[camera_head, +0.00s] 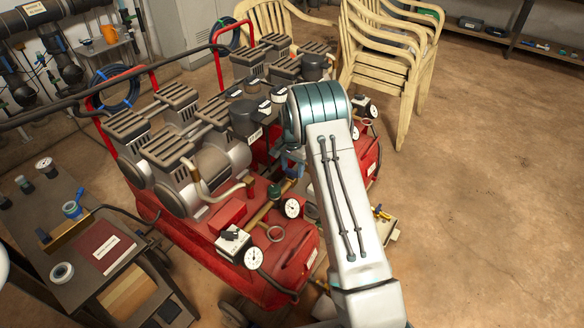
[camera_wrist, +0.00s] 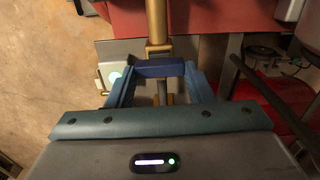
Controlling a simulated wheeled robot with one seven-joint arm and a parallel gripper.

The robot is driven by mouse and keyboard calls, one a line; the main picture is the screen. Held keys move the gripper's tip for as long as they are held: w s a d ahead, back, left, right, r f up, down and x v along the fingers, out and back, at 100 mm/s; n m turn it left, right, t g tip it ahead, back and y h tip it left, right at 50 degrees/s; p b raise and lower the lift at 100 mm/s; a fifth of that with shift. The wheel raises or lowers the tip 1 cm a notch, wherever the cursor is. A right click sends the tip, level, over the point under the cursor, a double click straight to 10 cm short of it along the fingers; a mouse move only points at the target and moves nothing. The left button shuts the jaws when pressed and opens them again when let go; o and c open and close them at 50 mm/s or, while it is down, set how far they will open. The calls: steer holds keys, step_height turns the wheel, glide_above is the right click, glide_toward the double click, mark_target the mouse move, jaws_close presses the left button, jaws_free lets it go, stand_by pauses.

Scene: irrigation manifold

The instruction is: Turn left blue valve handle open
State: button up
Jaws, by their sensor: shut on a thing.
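In the wrist view, the dark blue valve handle (camera_wrist: 160,69) lies crosswise at the end of a brass pipe (camera_wrist: 157,22). My gripper (camera_wrist: 160,76) has one blue finger at each end of the handle and is shut on it. In the head view, my arm covers most of this spot; only a small blue patch shows beside the arm, and I cannot tell whether it is handle or finger.
A red compressor unit (camera_head: 262,262) with gauges and grey cylinders stands left of my arm. A dark cart (camera_head: 62,240) with small fittings is at the lower left. Stacked cream chairs (camera_head: 385,62) stand behind. The floor (camera_head: 490,190) at right is clear. A dark hose (camera_wrist: 270,98) runs right of my gripper.

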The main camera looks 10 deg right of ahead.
mark_target(291, 171)
steer(key=n, duration=0.4)
steer(key=shift+a, duration=0.1)
steer(key=n, duration=0.4)
steer(key=shift+n, duration=0.3)
steer(key=n, duration=0.4)
steer(key=shift+a+n, duration=0.15)
steer(key=shift+n, duration=2.35)
steer(key=o, duration=1)
step_height(291, 171, up, 14)
steer(key=p, duration=0.1)
steer(key=shift+p, duration=0.4)
